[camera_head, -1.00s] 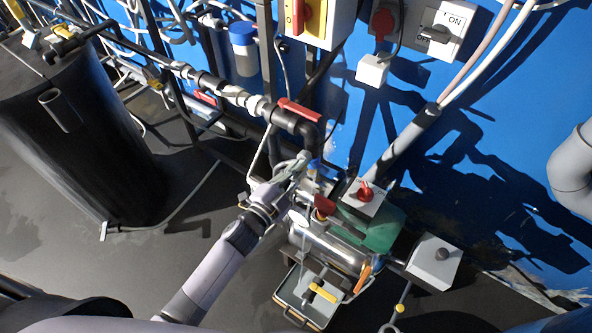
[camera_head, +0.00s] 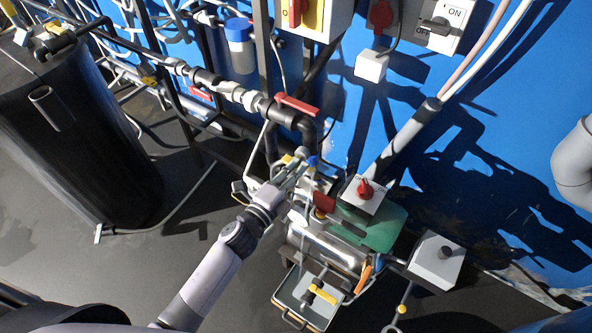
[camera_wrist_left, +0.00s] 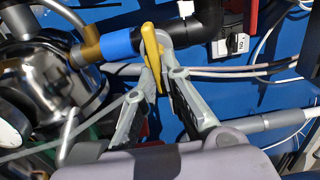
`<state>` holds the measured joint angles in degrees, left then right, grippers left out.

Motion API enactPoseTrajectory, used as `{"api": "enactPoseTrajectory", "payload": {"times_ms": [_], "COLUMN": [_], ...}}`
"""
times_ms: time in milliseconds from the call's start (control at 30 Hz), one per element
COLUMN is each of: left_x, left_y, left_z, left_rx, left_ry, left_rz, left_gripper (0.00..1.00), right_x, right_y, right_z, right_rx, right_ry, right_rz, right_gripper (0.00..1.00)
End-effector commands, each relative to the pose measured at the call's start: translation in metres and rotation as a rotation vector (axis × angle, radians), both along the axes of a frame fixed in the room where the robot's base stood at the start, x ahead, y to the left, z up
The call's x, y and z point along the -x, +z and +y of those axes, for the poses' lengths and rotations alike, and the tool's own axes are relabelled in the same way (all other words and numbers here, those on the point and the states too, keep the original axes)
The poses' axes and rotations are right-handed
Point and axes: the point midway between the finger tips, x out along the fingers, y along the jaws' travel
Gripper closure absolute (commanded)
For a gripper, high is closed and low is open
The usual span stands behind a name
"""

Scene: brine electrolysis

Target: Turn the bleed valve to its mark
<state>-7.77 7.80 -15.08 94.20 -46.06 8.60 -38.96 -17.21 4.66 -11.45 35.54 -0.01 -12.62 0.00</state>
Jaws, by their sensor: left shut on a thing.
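The bleed valve shows a yellow lever (camera_wrist_left: 151,46) next to a blue collar (camera_wrist_left: 122,44) and a brass fitting in the left wrist view. In the head view the lever (camera_head: 287,159) is a small yellow spot beside the blue collar (camera_head: 312,161), below the black pipe elbow. My left gripper (camera_wrist_left: 158,82) is shut on the lower part of the lever, with one finger on each side. In the head view the left gripper (camera_head: 293,172) reaches the valve from the lower left. The valve's mark cannot be made out. My right gripper is not in view.
A shiny metal vessel (camera_head: 325,248) and a green motor (camera_head: 378,232) stand just below and right of the valve. A red-handled valve (camera_head: 298,105) sits on the pipe above. A black tank (camera_head: 85,150) stands at left, with open floor between.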

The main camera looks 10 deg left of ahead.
Motion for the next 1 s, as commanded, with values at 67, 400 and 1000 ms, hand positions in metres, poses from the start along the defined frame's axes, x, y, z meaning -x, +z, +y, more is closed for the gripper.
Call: {"api": "enactPoseTrajectory", "payload": {"times_ms": [67,400,1000], "left_x": [0.0006,0.0007,0.0002], "left_y": [-0.0014,-0.0015,-0.0005], "left_z": [-0.0004,-0.0004,0.0], "left_rx": [-0.009,-0.015,-0.012], "left_ry": [-0.001,-0.001,0.0], "left_rz": [-0.002,-0.003,-0.004], "left_gripper": [1.0,1.0,0.72], "right_x": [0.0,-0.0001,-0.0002], "right_y": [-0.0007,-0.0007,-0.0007], "right_z": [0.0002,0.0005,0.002], "right_rx": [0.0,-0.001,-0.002], "right_ry": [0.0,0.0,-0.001], "right_rz": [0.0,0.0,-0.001], "right_gripper": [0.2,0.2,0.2]}}
